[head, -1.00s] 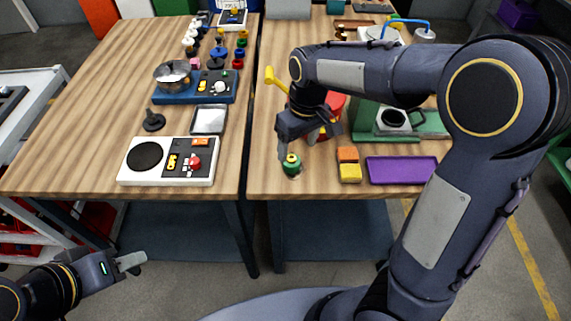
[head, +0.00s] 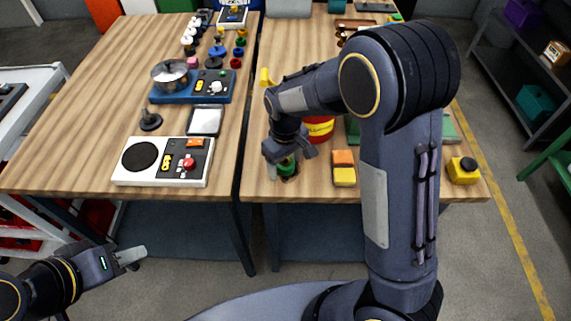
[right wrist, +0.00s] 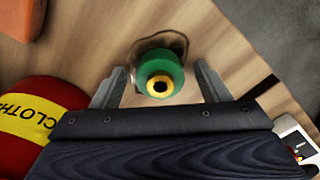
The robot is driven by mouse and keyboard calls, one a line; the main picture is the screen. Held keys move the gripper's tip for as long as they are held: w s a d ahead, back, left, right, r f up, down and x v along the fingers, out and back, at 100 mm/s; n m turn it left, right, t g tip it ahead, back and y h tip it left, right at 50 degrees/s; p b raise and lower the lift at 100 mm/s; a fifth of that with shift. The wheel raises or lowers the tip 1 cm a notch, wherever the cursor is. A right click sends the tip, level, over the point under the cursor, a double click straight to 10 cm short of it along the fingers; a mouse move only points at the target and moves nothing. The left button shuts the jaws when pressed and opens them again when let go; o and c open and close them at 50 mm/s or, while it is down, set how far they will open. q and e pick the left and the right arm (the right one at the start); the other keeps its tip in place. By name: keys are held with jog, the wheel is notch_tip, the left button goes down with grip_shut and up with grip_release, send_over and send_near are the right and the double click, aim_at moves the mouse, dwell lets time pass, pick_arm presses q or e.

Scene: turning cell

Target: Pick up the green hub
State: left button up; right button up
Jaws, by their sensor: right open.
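The green hub (head: 286,167) stands near the front left corner of the right-hand table. In the right wrist view the green hub (right wrist: 160,77) shows a yellow ring with a dark hole in its top. My right gripper (head: 284,172) is lowered over it; in the right wrist view the fingers of my right gripper (right wrist: 160,88) are apart, one on each side of the hub, with visible gaps. In the head view the gripper partly hides the hub. My left gripper (head: 132,258) is low at the left, off the tables and away from the hub.
A red can with a yellow label (head: 318,128) stands right behind my right gripper; it also shows in the right wrist view (right wrist: 38,120). Orange and yellow blocks (head: 343,167) lie to the right. A white panel (head: 185,176) lies on the left table, across the gap.

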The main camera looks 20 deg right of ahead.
jog(key=c, duration=1.2)
jog(key=shift+c, duration=0.4)
jog(key=shift+r, duration=0.2)
